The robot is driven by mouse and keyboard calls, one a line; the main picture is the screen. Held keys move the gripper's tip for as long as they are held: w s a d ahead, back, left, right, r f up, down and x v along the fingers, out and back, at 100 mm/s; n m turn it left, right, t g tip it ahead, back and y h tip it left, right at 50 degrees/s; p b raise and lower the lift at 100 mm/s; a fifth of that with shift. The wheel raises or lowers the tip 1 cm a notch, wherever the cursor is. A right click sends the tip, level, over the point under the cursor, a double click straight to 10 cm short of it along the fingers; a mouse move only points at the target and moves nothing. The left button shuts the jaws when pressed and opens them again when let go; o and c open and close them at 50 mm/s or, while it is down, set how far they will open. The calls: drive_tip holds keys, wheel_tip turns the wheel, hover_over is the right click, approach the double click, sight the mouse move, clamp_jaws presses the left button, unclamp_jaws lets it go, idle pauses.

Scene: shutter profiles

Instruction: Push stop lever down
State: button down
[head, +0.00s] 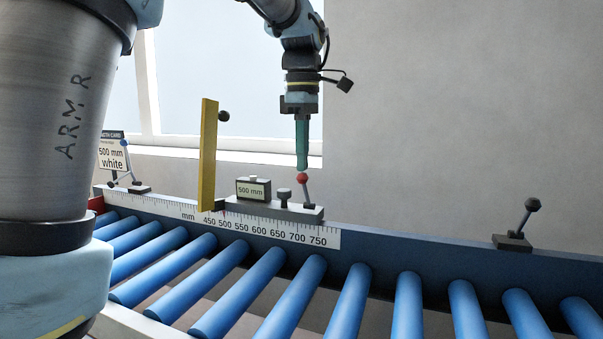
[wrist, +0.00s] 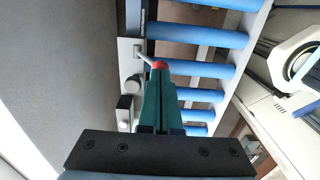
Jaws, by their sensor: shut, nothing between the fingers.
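A lever with a red ball knob (head: 302,178) stands raised at the right end of the grey stop carriage (head: 262,209). The task's stop lever appears to be this one. My gripper (head: 302,167) points down with its green fingers shut and empty. Its tips are right above the red knob, touching or almost touching it; I cannot tell which. In the wrist view the red knob (wrist: 159,65) shows just beyond the fingertips (wrist: 160,75), which hide part of it. The lever's thin grey rod (wrist: 145,57) runs from the knob to the carriage (wrist: 128,70).
The carriage bears a "500 mm" block (head: 253,189), a dark knob (head: 284,195) and an upright yellow bar (head: 207,155). A ruler (head: 270,229) runs along the blue rail. Blue rollers (head: 300,290) lie in front; the wall is behind.

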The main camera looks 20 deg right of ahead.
sight(307, 193)
drive_tip(key=shift+r+p, duration=0.45)
drive_tip(key=shift+w+d, duration=0.1)
drive_tip(key=shift+w+d+p, duration=0.85)
drive_tip(key=shift+w+p, duration=0.05)
drive_tip(key=shift+p, duration=0.15)
drive_tip(key=shift+f, duration=0.15)
drive_tip(key=shift+f+b, duration=0.6)
drive_tip(key=shift+f, duration=0.4)
drive_tip(key=shift+a, duration=0.1)
